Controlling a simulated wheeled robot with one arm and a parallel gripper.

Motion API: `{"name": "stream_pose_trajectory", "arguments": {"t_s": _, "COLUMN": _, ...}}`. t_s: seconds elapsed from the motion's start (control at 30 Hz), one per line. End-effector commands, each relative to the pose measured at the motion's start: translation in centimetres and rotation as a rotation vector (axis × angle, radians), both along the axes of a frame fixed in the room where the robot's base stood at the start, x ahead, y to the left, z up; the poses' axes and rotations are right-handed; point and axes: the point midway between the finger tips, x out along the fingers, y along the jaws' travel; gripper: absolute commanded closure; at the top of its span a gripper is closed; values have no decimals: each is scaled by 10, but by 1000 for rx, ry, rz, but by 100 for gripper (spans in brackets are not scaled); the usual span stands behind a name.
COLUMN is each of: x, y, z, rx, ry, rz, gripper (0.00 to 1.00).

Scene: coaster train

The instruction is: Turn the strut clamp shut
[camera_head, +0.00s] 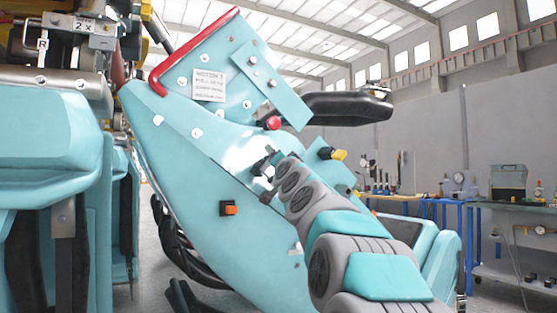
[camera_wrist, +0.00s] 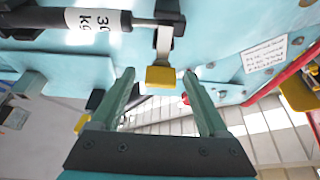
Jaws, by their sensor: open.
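The strut (camera_wrist: 92,20), a black cylinder with a white weight label and a thin rod, crosses the top of the wrist view. A metal lever with a yellow tip (camera_wrist: 161,78) hangs at its rod end; I take it for the clamp's lever. My gripper (camera_wrist: 159,73) is open, with one teal finger on each side of the yellow tip in the picture. I cannot tell whether either finger touches it. In the head view my gripper (camera_head: 264,164) is small and dark against the teal panel, and the strut is not clearly seen.
A red knob (camera_head: 274,123) sits above my gripper; it also shows in the wrist view (camera_wrist: 186,98). A yellow-tipped part (camera_head: 338,154) stands right of my wrist. An orange switch (camera_head: 229,208) is on the panel below. A workbench (camera_head: 520,203) stands far right.

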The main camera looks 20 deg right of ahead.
Motion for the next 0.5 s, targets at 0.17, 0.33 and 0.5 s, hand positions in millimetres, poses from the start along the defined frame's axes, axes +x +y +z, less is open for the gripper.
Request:
{"name": "stream_pose_trajectory", "arguments": {"t_s": 0.17, "x": -2, "y": 1, "z": 0, "rx": 0, "ry": 0, "rz": 0, "gripper": 22}}
{"name": "stream_pose_trajectory", "arguments": {"t_s": 0.33, "x": -11, "y": 2, "z": -3, "rx": 1, "ry": -2, "rz": 0, "gripper": 22}}
{"name": "stream_pose_trajectory", "arguments": {"t_s": 0.5, "x": -26, "y": 7, "z": -10, "rx": 1, "ry": 0, "rz": 3, "gripper": 22}}
